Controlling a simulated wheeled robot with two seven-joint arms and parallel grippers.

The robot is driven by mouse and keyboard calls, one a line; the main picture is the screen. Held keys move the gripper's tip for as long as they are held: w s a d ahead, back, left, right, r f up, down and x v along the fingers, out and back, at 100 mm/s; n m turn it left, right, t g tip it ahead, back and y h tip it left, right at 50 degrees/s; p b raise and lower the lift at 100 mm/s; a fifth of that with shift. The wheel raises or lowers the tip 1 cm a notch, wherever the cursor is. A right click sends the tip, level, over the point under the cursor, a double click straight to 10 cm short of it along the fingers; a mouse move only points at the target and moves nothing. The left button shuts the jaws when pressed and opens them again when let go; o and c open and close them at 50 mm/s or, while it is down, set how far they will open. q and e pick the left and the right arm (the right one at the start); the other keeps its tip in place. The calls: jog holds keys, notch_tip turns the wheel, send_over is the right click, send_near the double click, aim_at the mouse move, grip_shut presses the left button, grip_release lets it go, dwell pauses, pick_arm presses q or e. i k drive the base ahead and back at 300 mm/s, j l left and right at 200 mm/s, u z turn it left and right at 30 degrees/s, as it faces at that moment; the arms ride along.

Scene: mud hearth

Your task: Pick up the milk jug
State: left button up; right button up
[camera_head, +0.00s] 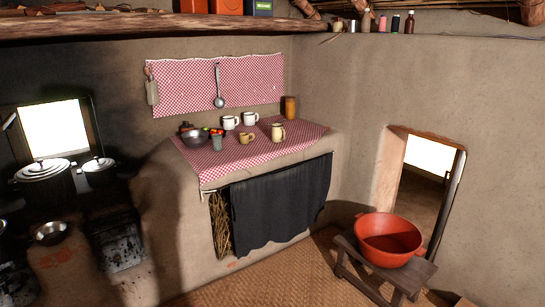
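A small cream-coloured jug (278,132), which looks like the milk jug, stands upright on the red checked cloth (262,147) covering the mud counter. It is near the counter's right side. Two white mugs (229,123) stand behind it to the left, and a tan cup (246,138) stands to its left. Nothing hides the jug. Neither of my grippers shows in the head view.
A metal bowl (195,139), a grey tumbler (217,143) and small colourful items crowd the counter's left part. A brown canister (290,107) stands at the back right. A red basin (389,238) rests on a low wooden stool (355,262). Pots stand on the left stove.

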aim_at(277, 128)
jog(key=i+j, duration=0.1)
jog(key=i, duration=1.55)
jog(key=i+z, duration=0.35)
jog(key=i, duration=0.45)
jog(key=i+j+z, duration=0.15)
jog(key=i+z, duration=0.25)
jog(key=i, duration=0.4)
jog(key=i+z, duration=0.15)
jog(key=z, duration=0.15)
